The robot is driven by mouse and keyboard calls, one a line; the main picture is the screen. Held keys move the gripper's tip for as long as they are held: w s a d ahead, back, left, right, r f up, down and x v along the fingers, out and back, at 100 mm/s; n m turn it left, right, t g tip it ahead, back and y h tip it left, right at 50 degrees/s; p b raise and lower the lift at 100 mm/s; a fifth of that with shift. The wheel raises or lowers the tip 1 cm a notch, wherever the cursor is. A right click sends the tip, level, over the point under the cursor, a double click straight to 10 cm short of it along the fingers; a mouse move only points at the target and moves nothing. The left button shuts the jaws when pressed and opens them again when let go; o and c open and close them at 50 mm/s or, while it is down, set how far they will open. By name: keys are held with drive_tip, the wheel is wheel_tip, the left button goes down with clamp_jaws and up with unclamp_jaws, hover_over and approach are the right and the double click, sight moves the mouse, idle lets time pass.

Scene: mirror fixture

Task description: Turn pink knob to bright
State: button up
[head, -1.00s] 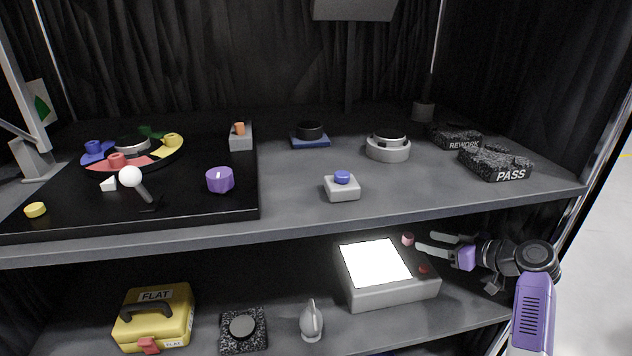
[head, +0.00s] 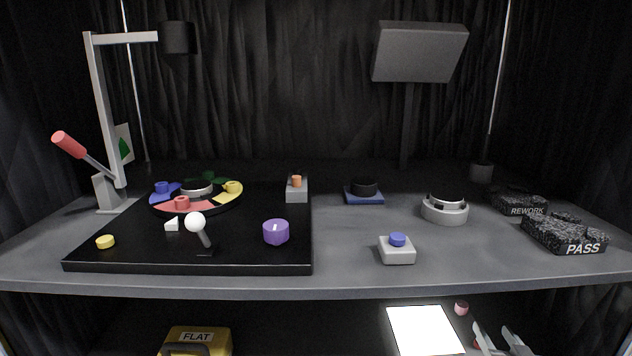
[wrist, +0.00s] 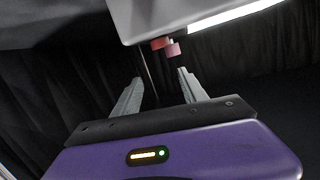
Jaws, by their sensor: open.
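The pink knob (head: 461,308) sits at the right side of a box with a brightly lit white panel (head: 425,332), on the lower shelf. In the wrist view the pink knob (wrist: 174,50) shows beyond my fingertips, beside a red knob (wrist: 158,43), under the grey box body (wrist: 180,12). My gripper (head: 497,333) is at the bottom edge of the head view, to the lower right of the pink knob. Its two fingers are apart and empty in the wrist view (wrist: 160,78), with a gap between the fingertips and the knobs. The knob's setting cannot be read.
The upper shelf edge (head: 320,284) runs above the lit box. On the upper shelf are a blue button box (head: 397,252), a purple knob (head: 276,232) and black PASS (head: 568,238) and REWORK blocks. A yellow FLAT case (head: 198,340) stands on the lower shelf at left.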

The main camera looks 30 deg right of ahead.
drive_tip(key=s+a+r+n+t+y, duration=0.1)
drive_tip(key=s+a+n, duration=0.15)
drive_tip(key=a, duration=0.75)
drive_tip(key=s+a+r+n+t+y, duration=0.15)
drive_tip(key=s+a, duration=0.25)
drive_tip(key=a, duration=0.7)
drive_tip(key=s+a+r+n+t+y, duration=0.1)
drive_tip(key=s+a+t+y, duration=0.15)
drive_tip(key=a, duration=0.75)
drive_tip(key=s+a+f+n+g+y, duration=0.15)
drive_tip(key=s+a+n+y, duration=0.4)
drive_tip(key=s+a, duration=0.55)
wheel_tip(320, 180, up, 23)
drive_tip(key=m+p, duration=0.1)
drive_tip(key=p, duration=2.1)
drive_tip(key=shift+w+g+p, duration=0.35)
drive_tip(key=shift+w, duration=0.05)
